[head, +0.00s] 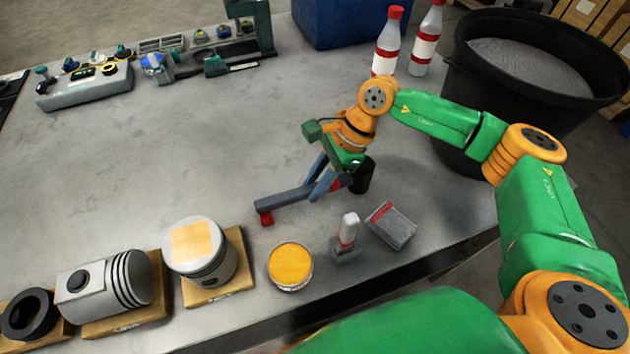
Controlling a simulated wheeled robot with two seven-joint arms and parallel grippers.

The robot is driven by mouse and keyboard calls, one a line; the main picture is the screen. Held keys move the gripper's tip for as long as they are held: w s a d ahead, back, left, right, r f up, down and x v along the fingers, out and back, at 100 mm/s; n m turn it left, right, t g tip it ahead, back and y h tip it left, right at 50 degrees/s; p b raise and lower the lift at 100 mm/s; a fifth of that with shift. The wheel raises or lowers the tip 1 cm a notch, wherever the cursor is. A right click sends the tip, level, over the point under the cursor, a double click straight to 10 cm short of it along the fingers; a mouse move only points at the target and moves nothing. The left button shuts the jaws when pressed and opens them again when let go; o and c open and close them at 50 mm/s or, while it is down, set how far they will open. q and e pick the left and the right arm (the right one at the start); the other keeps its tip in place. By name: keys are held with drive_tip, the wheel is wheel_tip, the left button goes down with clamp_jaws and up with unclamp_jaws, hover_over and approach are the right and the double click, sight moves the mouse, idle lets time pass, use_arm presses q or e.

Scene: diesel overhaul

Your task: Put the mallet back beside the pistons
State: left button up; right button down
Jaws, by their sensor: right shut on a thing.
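My right gripper (322,188) is shut on the mallet (292,201), gripping its blue-grey handle. The handle points left and ends in a red tip; its black head (364,176) is on the right, partly hidden by the gripper. The mallet is at or just above the grey table; I cannot tell whether it touches. The pistons are at the lower left: one upright (213,268) on a wooden block, with a tan square on its crown, and one on its side (85,292) on another block. My left gripper is out of view.
A black ring (28,315) is far left. Bottles (387,45), a black bin (470,110) and a blue crate (345,22) are behind. The table's middle is clear.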

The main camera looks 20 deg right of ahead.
drive_tip(key=shift+f, duration=0.3)
drive_tip(key=c, duration=0.6)
unclamp_jaws()
drive_tip(key=shift+r, duration=0.1)
